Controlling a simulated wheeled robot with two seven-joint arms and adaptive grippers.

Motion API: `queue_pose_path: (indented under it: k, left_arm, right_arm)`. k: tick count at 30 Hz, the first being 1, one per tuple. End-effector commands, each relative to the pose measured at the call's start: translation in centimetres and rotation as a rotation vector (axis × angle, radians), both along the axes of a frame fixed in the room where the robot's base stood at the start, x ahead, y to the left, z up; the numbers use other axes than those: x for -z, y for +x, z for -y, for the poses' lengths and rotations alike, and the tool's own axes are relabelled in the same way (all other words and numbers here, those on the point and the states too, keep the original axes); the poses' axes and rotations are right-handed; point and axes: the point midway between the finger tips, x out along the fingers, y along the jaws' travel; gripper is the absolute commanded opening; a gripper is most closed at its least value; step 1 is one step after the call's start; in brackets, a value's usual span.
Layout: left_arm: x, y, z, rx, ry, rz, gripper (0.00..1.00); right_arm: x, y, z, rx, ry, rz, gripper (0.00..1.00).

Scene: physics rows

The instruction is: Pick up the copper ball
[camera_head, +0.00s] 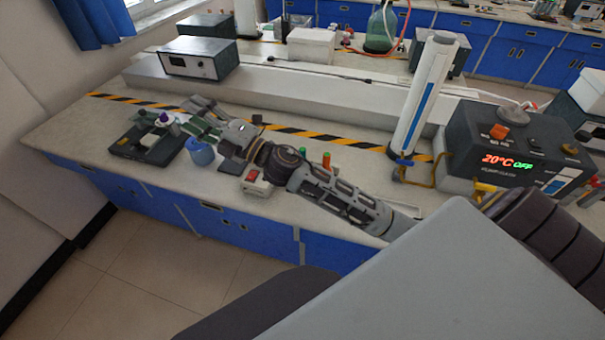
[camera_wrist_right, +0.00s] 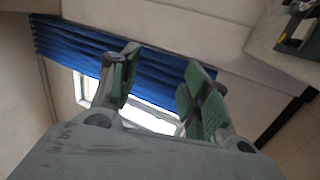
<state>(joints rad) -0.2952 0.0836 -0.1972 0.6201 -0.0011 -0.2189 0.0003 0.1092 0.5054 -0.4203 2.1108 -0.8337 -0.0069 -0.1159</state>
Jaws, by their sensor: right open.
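I cannot make out a copper ball in either view. My right gripper (camera_head: 190,114) reaches leftward over the bench, near a dark stand and a blue cup. In the right wrist view the right gripper (camera_wrist_right: 163,72) is open, its green-padded fingers apart with nothing between them. The wrist view looks past the fingers toward a blue curtain and a window. My left gripper is not in view.
The dark stand (camera_head: 134,149) with a purple-topped part and the blue cup (camera_head: 201,154) are near the bench's left end. A red-buttoned box (camera_head: 257,186) lies below my right arm. A white column (camera_head: 420,95) and a heater box (camera_head: 510,145) stand at right.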

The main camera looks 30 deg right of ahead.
Motion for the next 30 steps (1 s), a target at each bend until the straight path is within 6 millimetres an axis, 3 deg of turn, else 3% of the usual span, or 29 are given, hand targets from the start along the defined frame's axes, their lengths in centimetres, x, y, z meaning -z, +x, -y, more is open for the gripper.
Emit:
queue_pose_path:
  k: [8, 16, 23, 30]
  left_arm:
    - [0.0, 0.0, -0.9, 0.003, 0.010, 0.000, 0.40]
    - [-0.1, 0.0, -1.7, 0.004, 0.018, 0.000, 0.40]
    - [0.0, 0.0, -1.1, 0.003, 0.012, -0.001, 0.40]
    - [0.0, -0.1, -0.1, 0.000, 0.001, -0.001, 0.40]
  right_arm:
    - [-0.9, -2.0, -4.2, -0.189, -0.274, 0.220, 0.47]
    - [1.1, -3.8, -6.5, -0.371, -0.560, 0.383, 0.47]
    - [4.3, -4.7, -6.4, -0.521, -0.821, 0.480, 0.47]
    - [8.0, -4.8, -4.0, -0.673, -1.104, 0.529, 0.47]
